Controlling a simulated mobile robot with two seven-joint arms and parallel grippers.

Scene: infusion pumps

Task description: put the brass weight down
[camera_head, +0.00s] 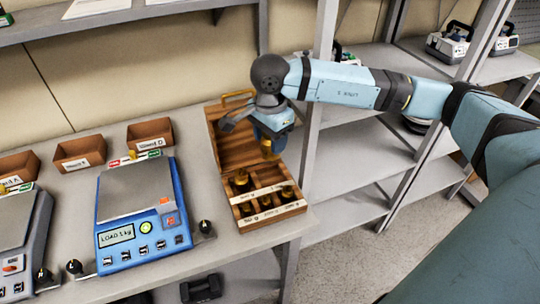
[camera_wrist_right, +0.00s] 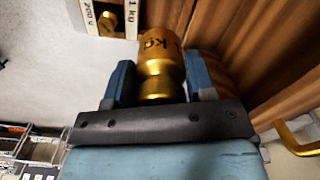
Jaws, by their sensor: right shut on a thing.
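The brass weight (camera_wrist_right: 160,65) is marked "kg" and sits between the two fingers of my right gripper (camera_wrist_right: 158,80) in the right wrist view. In the head view the right gripper (camera_head: 268,145) hangs over the open wooden weight box (camera_head: 247,226), and the held weight (camera_head: 266,148) shows just below the fingers. The gripper is shut on it. The box has its lid tilted back and holds several other brass weights (camera_head: 242,181) in compartments with white labels. Whether the held weight touches the box cannot be told. My left gripper is not in view.
A blue scale (camera_head: 140,245) reading "LOAD 1 kg" stands left of the box, with a grey scale (camera_head: 14,262) farther left. Small brown bins (camera_head: 80,153) line the back of the table. A small black-knobbed item (camera_head: 205,228) lies between scale and box. Shelves (camera_head: 360,150) stand to the right.

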